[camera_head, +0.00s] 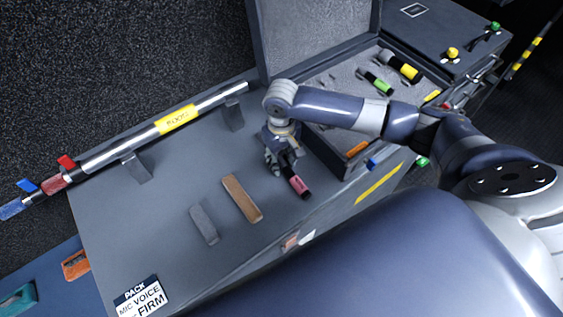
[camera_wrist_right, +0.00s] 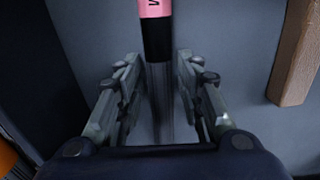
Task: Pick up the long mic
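A slim dark mic with a pink band (camera_head: 299,186) lies on the grey worktop; its length is partly hidden under my right gripper in the head view. In the right wrist view the mic (camera_wrist_right: 155,40) runs from the top edge down between the fingers, with a pink band, a black section and a grey tube. My right gripper (camera_head: 282,163) points down over it. In the wrist view the right gripper (camera_wrist_right: 160,95) is open, one finger on each side of the mic with a gap at both sides. My left gripper is not in view.
An open case (camera_head: 310,45) behind holds a green-banded mic (camera_head: 376,84) and a yellow-banded mic (camera_head: 403,70). A brown block (camera_head: 242,198) and a grey block (camera_head: 203,224) lie left of the gripper. A pole (camera_head: 125,150) rests on brackets.

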